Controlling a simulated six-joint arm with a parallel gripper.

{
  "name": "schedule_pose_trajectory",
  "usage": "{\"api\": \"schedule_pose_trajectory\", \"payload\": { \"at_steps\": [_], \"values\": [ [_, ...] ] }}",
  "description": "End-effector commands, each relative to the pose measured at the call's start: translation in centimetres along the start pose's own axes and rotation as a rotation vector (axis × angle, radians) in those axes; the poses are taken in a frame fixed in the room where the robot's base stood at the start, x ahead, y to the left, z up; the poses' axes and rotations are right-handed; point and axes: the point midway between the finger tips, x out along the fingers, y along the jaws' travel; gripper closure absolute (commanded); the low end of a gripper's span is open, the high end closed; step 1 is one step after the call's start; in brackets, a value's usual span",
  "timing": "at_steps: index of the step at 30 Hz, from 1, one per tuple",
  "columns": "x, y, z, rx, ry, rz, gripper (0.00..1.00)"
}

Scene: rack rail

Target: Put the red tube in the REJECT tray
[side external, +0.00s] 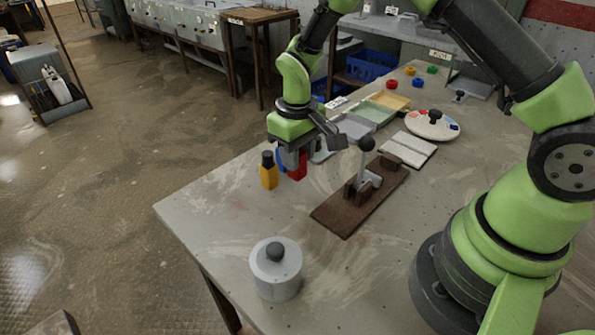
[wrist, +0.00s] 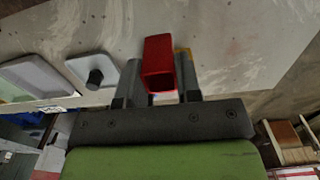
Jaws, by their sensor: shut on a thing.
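My gripper (side external: 296,163) points down over the left part of the table and is shut on the red tube (side external: 298,172). In the wrist view the red tube (wrist: 158,60) sits between the two fingers (wrist: 159,82), its near end facing the camera. I cannot tell whether its foot touches the table. Shallow trays stand in a row behind: a grey one (side external: 352,128), a green one (side external: 371,113) and a yellowish one (side external: 394,101). Their labels are too small to read, so I cannot tell which is REJECT.
A yellow bottle with a black cap (side external: 268,174) stands just left of my gripper, with a blue thing (side external: 281,158) partly hidden between. A brown board with a lever clamp (side external: 343,212) lies to the right. A grey lidded pot (side external: 276,275) stands in front. The table's front left is bare.

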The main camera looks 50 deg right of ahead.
Motion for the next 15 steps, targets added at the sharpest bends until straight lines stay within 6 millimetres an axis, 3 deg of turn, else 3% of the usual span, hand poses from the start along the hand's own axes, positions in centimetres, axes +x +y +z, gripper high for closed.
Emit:
{"api": "schedule_pose_trajectory", "payload": {
  "at_steps": [7, 15],
  "values": [
    [3.6, 0.0, 0.0, 0.0, -0.002, 0.0, 0.81],
    [4.1, 0.0, 0.0, 0.0, 0.001, 0.0, 0.81]
  ]
}}
